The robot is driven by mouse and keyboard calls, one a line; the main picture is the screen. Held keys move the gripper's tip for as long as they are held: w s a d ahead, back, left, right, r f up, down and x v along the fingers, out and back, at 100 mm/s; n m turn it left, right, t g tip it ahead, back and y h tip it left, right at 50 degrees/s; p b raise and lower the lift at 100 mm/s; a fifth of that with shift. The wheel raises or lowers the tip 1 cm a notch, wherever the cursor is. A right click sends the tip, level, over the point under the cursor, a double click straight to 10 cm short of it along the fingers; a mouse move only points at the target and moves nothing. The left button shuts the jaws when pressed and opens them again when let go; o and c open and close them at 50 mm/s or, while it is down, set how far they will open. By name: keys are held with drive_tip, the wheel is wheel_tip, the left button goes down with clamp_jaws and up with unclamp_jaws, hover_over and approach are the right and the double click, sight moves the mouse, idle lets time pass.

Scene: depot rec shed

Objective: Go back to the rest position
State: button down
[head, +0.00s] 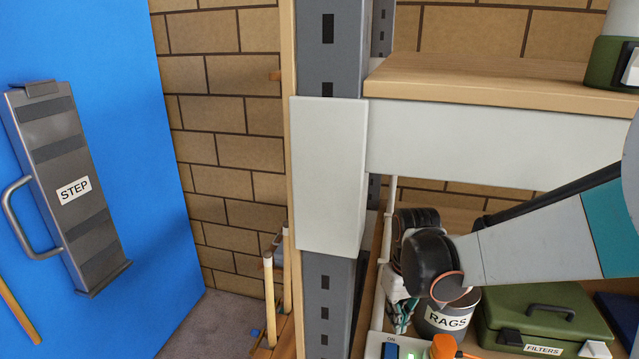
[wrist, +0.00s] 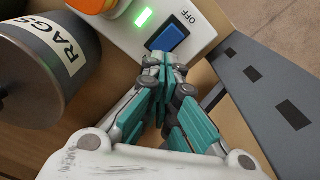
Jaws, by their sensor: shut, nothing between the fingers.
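My gripper (wrist: 165,66) is shut and empty in the wrist view, its teal-padded fingers together. The fingertips are close to the blue rocker switch (wrist: 168,39) on a white switch panel (wrist: 203,38); I cannot tell if they touch it. A green light (wrist: 144,17) glows beside the switch. In the head view, my gripper (head: 398,312) is partly hidden behind my dark wrist joint. It is low in the shelf bay, above the blue switch (head: 390,350) with its ON label, at the bottom edge.
A grey RAGS can (head: 447,318) and a green FILTERS box (head: 545,318) stand right of my gripper. The upper shelf (head: 480,82) is above my arm, with a grey upright (head: 328,290) on the left. A STEP unit (head: 72,185) hangs on the blue panel further left.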

drive_tip(key=s+r+m+t+b, duration=0.2)
drive_tip(key=s+t+b, duration=0.5)
drive_tip(key=s+b, duration=0.3)
drive_tip(key=s, duration=0.4)
drive_tip(key=shift+s, duration=0.35)
